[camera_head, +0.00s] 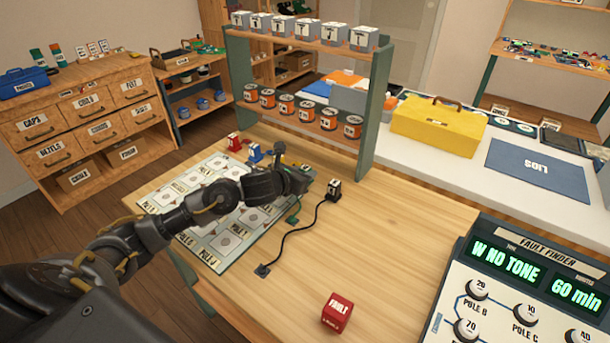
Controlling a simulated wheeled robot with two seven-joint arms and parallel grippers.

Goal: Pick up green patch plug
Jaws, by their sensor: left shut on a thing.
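My left gripper (298,181) reaches over the right side of the board on the wooden table. It is shut on the green patch plug, which stands in the row of plugs and is mostly hidden behind the fingers. A small green piece (293,219) with a thin cord shows just below the gripper, at the board's edge. In the same row are a red plug (234,143), a blue plug (255,153) and a black plug (333,190). A yellow one is partly hidden by the gripper. My right gripper is not in view.
The black plug's cord runs to a small black end (262,270) on the table. A red FAULT cube (337,313) sits near the front. A shelf rack (368,115) stands behind the plugs. The fault finder panel (525,285) is at right. The table's right-middle is clear.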

